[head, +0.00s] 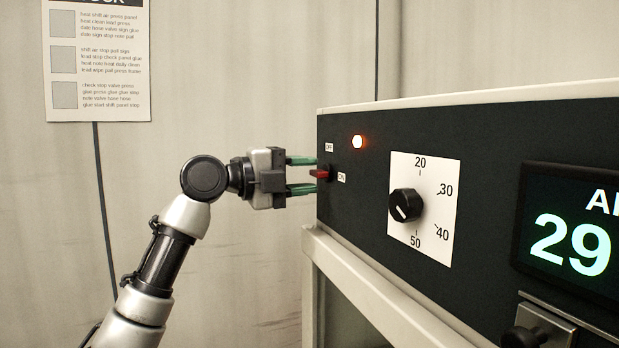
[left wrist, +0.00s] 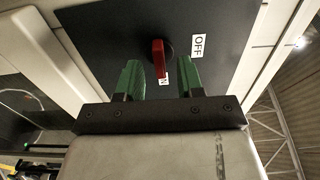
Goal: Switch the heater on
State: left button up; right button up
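The heater's red switch handle (head: 320,173) is on the dark panel, near its left edge in the head view. In the left wrist view the red handle (left wrist: 158,58) points toward the ON label (left wrist: 163,77), which it partly covers. The OFF label (left wrist: 198,45) is off to its right. My right gripper is out of view.
Right of the switch are a black dial (head: 405,205) on a white scale and a lit display (head: 570,240) with a "29" visible. The panel box stands on a pale frame (head: 385,300). A sign (head: 95,60) hangs on the back wall. Space left of the panel is free around my arm.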

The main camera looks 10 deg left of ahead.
pick_arm(q)
jog(key=b+v, duration=0.3)
jog(key=v, duration=0.7)
